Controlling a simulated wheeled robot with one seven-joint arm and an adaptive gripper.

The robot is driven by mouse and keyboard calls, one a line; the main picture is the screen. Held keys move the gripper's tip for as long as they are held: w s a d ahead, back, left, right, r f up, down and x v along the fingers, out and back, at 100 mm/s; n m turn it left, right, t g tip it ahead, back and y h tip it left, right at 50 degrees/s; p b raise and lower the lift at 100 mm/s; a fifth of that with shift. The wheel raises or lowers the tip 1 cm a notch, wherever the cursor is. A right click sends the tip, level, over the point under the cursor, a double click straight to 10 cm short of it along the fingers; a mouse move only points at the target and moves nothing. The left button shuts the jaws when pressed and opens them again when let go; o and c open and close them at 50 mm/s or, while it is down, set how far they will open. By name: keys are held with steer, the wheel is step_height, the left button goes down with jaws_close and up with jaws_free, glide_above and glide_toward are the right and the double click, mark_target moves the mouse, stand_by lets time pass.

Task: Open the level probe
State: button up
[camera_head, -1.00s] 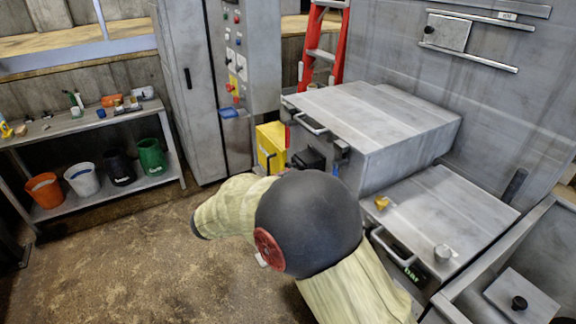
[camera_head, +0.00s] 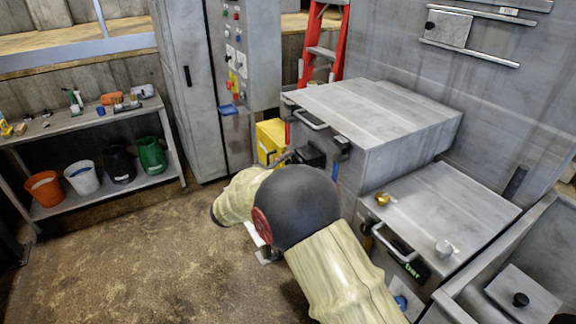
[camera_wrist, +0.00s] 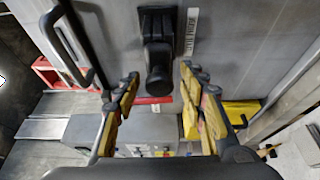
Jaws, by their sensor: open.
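In the wrist view a black fitting with a rounded knob end (camera_wrist: 158,78) is mounted on a grey metal face, beside a white label (camera_wrist: 191,32) too small to read. I cannot confirm that this is the level probe. My gripper (camera_wrist: 158,86) is open, its yellow-padded fingers one on each side of the knob end in the picture. No contact shows, and I cannot tell the depth between them. In the head view my arm hides most of the gripper, and a black part (camera_head: 308,157) shows at the front of the upper grey box (camera_head: 375,115).
A bar handle (camera_wrist: 68,45) stands out left of the fitting in the wrist view. A yellow box (camera_head: 270,141), a control cabinet (camera_head: 190,85) and a red ladder (camera_head: 322,45) stand behind. A lower grey box (camera_head: 445,215) is at right. The floor at left is clear.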

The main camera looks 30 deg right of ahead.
steer(key=c, duration=0.3)
steer(key=c, duration=0.8)
